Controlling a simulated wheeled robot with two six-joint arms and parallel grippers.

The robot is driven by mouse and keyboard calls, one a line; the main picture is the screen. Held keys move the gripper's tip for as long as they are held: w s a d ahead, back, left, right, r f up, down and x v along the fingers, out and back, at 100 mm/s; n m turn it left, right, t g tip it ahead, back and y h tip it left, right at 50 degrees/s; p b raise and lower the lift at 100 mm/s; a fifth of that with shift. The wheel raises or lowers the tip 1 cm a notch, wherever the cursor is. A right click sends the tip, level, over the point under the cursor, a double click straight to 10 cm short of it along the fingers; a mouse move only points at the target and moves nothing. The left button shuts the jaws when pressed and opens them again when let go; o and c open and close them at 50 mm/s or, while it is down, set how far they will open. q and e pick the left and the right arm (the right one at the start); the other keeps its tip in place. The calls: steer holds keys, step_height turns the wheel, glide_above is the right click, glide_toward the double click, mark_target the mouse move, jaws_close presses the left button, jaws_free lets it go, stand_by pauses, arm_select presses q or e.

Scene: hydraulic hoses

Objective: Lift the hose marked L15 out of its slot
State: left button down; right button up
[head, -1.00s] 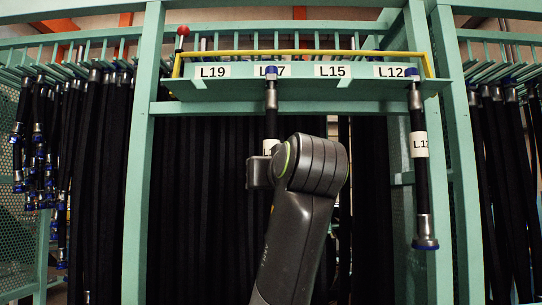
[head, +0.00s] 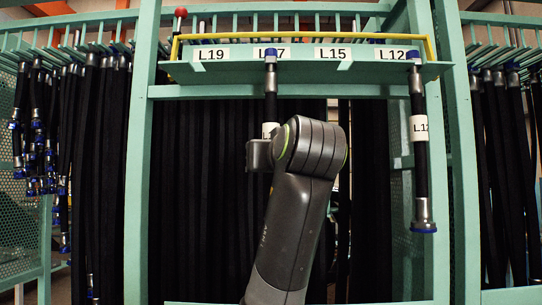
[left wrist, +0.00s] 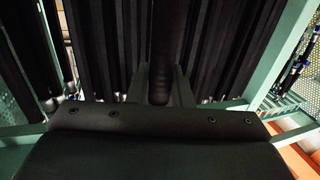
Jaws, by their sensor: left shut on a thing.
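A black hose (head: 271,97) with a metal fitting and blue cap hangs at the label L17. Its white tag is partly hidden by my arm. No hose shows in the slot at the label L15 (head: 333,54); no tag reading L15 is visible. In the left wrist view, my left gripper (left wrist: 161,88) has its two fingers on either side of an upright black hose (left wrist: 166,45). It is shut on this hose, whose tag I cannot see. In the head view my arm hides the gripper. My right gripper is not in view.
The green slotted shelf (head: 300,78) has a yellow rail (head: 300,35) behind the labels. A hose tagged L12 (head: 420,160) hangs at the right. No hose shows at the label L19 (head: 212,54). Green posts and dense black hoses stand on both sides and behind.

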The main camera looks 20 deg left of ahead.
arm_select(q)
steer(key=s+d+b, duration=0.2)
steer(key=s+b, duration=0.6)
steer(key=b, duration=0.1)
steer(key=s+d+b, duration=0.3)
steer(key=s+b, duration=0.6)
steer(key=shift+s+r, duration=0.2)
steer(key=shift+r, duration=0.15)
